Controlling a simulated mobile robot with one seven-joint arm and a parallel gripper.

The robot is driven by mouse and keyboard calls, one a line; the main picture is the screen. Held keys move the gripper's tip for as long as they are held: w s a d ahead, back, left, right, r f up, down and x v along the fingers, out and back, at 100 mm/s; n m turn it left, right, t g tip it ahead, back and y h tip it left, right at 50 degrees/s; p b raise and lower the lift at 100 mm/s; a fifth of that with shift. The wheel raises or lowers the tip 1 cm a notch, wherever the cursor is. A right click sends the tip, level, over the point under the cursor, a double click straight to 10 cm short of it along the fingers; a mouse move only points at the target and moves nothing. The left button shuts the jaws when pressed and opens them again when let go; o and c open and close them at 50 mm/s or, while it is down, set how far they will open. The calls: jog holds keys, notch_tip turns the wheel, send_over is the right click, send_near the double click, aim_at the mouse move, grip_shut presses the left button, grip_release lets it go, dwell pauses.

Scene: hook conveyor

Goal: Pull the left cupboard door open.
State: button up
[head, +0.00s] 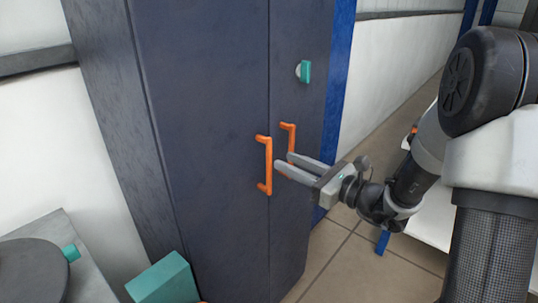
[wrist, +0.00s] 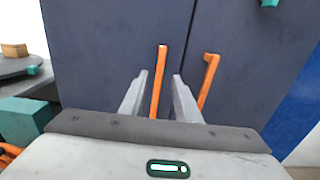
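The dark blue-grey cupboard has two doors that look shut, split by a vertical seam. The left cupboard door (head: 200,120) carries a vertical orange handle (head: 268,165); it also shows in the wrist view (wrist: 158,82). The right door (head: 298,35) has its own orange handle (head: 291,138), also in the wrist view (wrist: 208,80). My gripper (head: 282,163) is open and points at the doors. In the wrist view the left handle stands between my two fingers (wrist: 158,85), with gaps on both sides. The handle's lower end is hidden behind my gripper body.
A teal knob (head: 304,71) sits on the upper right door. A teal box (head: 163,280) stands low in front of the cupboard. A round dark table (head: 30,272) with a teal piece is at lower left. A blue post (head: 338,80) borders the cupboard's right side; tiled floor lies beyond.

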aim_at(271, 154)
jog(key=x, duration=0.7)
jog(key=shift+w+a, duration=0.15)
jog(key=shift+a, duration=0.05)
grip_shut()
